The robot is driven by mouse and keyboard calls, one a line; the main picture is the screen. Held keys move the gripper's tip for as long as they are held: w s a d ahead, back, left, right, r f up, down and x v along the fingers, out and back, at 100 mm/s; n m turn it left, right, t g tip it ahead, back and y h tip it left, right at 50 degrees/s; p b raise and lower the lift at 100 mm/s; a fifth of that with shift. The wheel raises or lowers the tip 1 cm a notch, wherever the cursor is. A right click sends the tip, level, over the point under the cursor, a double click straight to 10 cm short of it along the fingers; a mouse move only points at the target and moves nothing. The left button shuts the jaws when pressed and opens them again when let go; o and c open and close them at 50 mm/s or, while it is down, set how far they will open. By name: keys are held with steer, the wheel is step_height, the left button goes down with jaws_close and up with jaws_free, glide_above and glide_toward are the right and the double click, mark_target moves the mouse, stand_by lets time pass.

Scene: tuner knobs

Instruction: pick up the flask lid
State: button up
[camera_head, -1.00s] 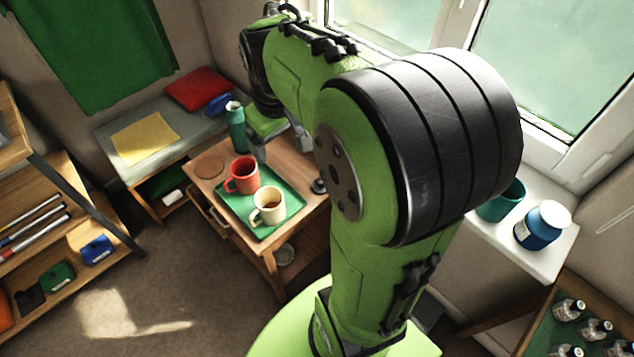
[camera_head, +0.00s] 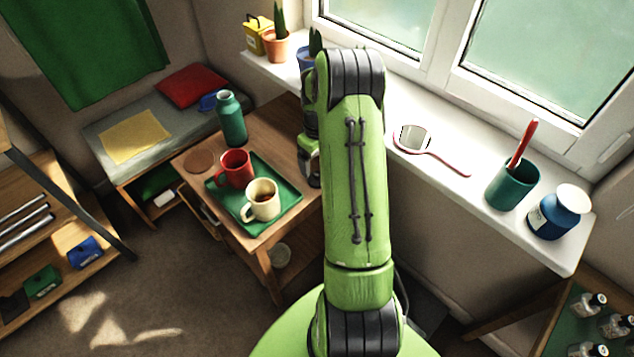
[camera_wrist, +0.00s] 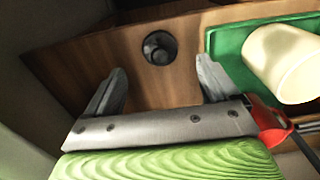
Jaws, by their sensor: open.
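The flask lid (camera_wrist: 159,47) is a small dark round piece on the wooden table (camera_wrist: 80,60), seen from above in the wrist view. My gripper (camera_wrist: 161,67) is open and empty, its two fingers pointing toward the lid and standing apart on either side of it. The lid lies just beyond the gap between the fingertips, and no contact shows. In the head view my arm hides the lid and the fingertips. The teal flask (camera_head: 231,120) stands upright at the back of the table.
A green tray (camera_head: 283,205) holds a red mug (camera_head: 235,170) and a cream mug (camera_head: 261,203); the cream mug (camera_wrist: 285,62) is close right of my gripper in the wrist view. A brown coaster (camera_head: 199,161) lies left. A windowsill (camera_head: 430,150) is behind my arm.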

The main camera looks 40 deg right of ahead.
mark_target(317, 173)
steer(key=f+b, duration=0.1)
steer(key=f, duration=0.2)
steer(key=f+b, duration=0.1)
steer(key=f, duration=0.3)
steer(key=shift+w, duration=0.2)
steer(key=shift+r, duration=0.2)
steer(key=c, duration=1.1)
